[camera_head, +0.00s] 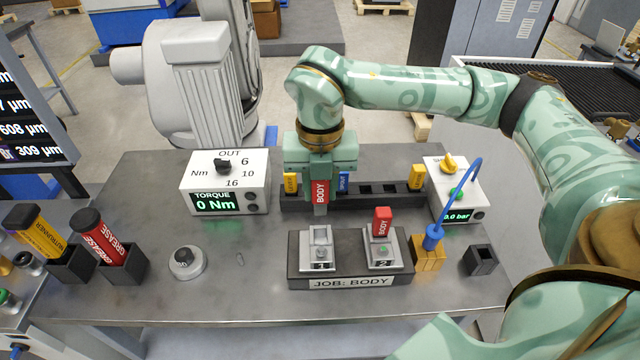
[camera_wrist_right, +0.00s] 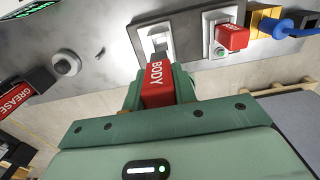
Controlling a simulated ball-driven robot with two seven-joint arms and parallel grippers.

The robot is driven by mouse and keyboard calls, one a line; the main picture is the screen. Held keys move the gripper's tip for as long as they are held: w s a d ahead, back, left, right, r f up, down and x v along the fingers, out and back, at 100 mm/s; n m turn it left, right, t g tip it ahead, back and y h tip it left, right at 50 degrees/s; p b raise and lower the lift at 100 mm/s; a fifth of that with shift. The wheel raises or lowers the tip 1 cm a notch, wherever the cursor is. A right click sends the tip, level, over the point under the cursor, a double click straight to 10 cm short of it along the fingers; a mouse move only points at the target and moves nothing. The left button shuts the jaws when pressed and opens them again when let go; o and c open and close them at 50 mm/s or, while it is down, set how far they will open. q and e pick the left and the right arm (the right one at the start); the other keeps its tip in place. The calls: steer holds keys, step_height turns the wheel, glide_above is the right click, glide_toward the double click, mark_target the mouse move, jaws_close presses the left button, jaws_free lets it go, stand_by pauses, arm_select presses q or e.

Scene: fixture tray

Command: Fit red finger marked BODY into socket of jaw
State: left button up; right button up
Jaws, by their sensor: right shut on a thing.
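My right gripper (camera_head: 320,182) is shut on a red finger marked BODY (camera_head: 321,192), which hangs in front of the dark rack behind the job block. The held finger also shows in the right wrist view (camera_wrist_right: 157,80), between the jaws. A dark block labelled JOB: BODY (camera_head: 350,282) carries two grey jaws. Jaw 1 (camera_head: 319,252) has no finger in it; it also shows in the wrist view (camera_wrist_right: 158,38). Jaw 2 (camera_head: 384,252) has another red BODY finger (camera_head: 382,220) standing in it. The held finger is above and apart from jaw 1. My left gripper is not in view.
A dark rack (camera_head: 385,200) holds yellow and blue fingers. Torque box (camera_head: 225,182) stands left, pressure box (camera_head: 458,185) right. A blue-hosed plug sits in a yellow block (camera_head: 428,255), near a dark empty holder (camera_head: 480,260).

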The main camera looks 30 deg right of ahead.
mark_target(321, 209)
steer(key=shift+s+f+b, duration=0.1)
steer(key=shift+f+b, duration=0.35)
steer(key=shift+f, duration=0.05)
step_height(321, 209, down, 4)
steer(key=shift+r+b, duration=0.15)
steer(key=shift+b, duration=0.95)
steer(key=shift+f, duration=0.55)
steer(key=shift+r+p, duration=0.1)
steer(key=shift+p, duration=0.2)
steer(key=shift+f+b, duration=1.2)
steer(key=shift+f, duration=1)
steer(key=o, duration=1.1)
steer(key=shift+o, duration=0.2)
